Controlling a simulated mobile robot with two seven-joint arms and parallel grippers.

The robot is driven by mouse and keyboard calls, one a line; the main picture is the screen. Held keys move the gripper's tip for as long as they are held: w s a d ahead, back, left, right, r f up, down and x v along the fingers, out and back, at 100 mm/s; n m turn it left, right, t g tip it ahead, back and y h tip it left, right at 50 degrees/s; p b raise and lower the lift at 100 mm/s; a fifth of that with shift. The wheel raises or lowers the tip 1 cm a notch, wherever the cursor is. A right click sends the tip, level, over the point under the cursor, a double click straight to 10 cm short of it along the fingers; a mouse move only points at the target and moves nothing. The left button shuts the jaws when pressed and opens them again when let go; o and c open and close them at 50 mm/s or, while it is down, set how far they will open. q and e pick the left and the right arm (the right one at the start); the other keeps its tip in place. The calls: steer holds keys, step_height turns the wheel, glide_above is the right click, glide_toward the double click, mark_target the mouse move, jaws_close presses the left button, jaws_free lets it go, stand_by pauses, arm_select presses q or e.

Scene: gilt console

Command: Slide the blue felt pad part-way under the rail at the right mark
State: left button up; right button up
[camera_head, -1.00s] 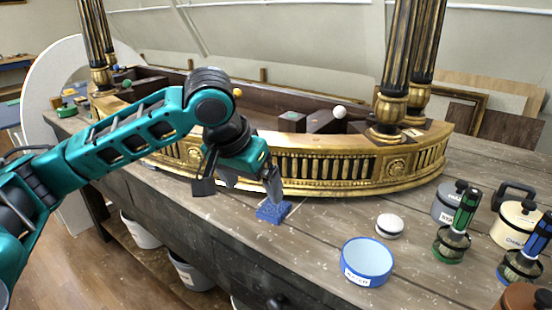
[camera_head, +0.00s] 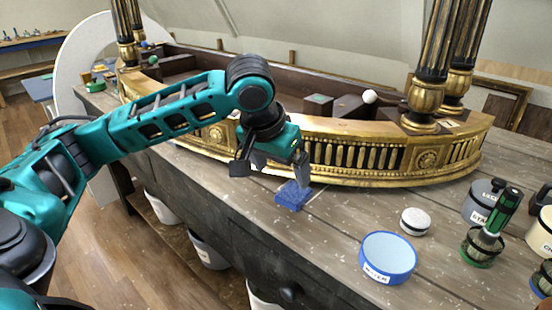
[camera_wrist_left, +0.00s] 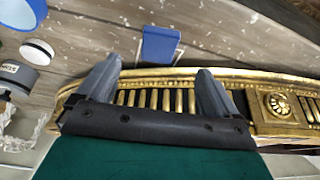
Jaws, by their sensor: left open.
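The blue felt pad (camera_head: 292,195) lies flat on the grey plank top, just in front of the gilt rail (camera_head: 365,158). In the left wrist view the pad (camera_wrist_left: 160,42) lies ahead of the fingers, its near end by the edge of the rail (camera_wrist_left: 165,98). I cannot tell whether any of it is under the rail. My left gripper (camera_head: 281,170) is open and empty, by the rail above the pad; one finger overlaps the pad's far edge in the head view. Its two fingers (camera_wrist_left: 158,68) stand apart in the left wrist view. I cannot make out the right mark clearly.
A blue-rimmed tub (camera_head: 387,258), a white round lid (camera_head: 415,221), a grey can (camera_head: 484,201) and a green-handled brush (camera_head: 490,232) stand to the right of the pad. Black and gilt columns (camera_head: 436,70) rise from the rail. The planks in front of the pad are clear.

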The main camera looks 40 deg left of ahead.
mark_target(291, 196)
arm_select(q)
steer(key=b+x, duration=0.1)
steer(key=x, duration=0.7)
steer(key=shift+w+f+b, duration=0.1)
steer(key=shift+f+b, duration=0.15)
steer(key=shift+b, duration=0.1)
steer(key=shift+w+f, duration=0.15)
steer(key=shift+f, duration=0.1)
arm_select(e)
steer(key=shift+w+a+f, duration=0.15)
steer(key=shift+w+a, duration=0.35)
steer(key=shift+a, duration=0.1)
